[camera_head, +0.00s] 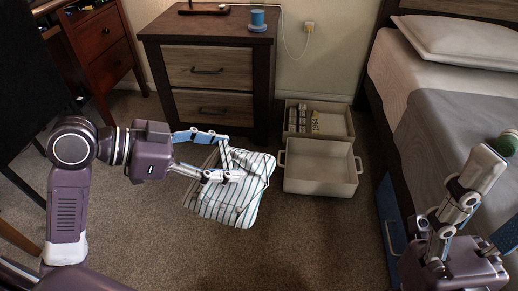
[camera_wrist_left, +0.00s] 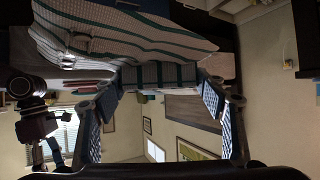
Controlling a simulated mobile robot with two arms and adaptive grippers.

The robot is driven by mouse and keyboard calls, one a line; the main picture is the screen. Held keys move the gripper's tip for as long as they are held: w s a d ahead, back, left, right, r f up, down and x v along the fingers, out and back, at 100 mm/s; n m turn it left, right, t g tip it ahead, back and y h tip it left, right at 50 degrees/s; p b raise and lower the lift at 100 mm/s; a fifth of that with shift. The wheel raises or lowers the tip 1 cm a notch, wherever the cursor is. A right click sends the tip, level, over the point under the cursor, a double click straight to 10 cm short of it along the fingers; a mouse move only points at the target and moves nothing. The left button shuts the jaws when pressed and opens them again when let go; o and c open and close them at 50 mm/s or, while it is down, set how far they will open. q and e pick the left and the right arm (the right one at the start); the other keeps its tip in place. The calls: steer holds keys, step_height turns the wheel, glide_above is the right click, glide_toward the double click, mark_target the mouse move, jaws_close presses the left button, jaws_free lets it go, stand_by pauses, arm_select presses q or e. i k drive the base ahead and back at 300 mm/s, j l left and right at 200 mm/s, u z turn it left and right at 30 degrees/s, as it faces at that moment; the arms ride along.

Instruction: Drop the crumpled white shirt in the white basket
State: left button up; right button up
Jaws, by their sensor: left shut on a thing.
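The crumpled white shirt (camera_head: 232,203) has dark stripes and hangs in a folded bundle above the carpet, left of the white basket. My left gripper (camera_head: 232,168) is shut on its upper part. In the left wrist view the shirt (camera_wrist_left: 125,35) fills the top, and a fold of it lies between the fingertips of the left gripper (camera_wrist_left: 160,78). The white basket (camera_head: 320,188) stands on the carpet, with handles on its sides and its visible inside empty. My right gripper (camera_head: 490,180) is at the right edge; its jaw opening is unclear.
A second light bin (camera_head: 335,120) with small items stands directly behind the basket. A wooden nightstand (camera_head: 209,70) is at the back, with a blue object (camera_head: 258,19) on top. The bed (camera_head: 440,85) bounds the right side. Carpet (camera_head: 310,235) in front of the basket is clear.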

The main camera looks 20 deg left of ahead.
mark_target(313, 173)
steer(key=i+j+z, duration=0.1)
steer(key=i+j, duration=0.2)
steer(key=i, duration=0.15)
steer(key=i+j+z, duration=0.1)
steer(key=i+j, duration=0.2)
steer(key=i+z, duration=0.1)
steer(key=z, duration=1)
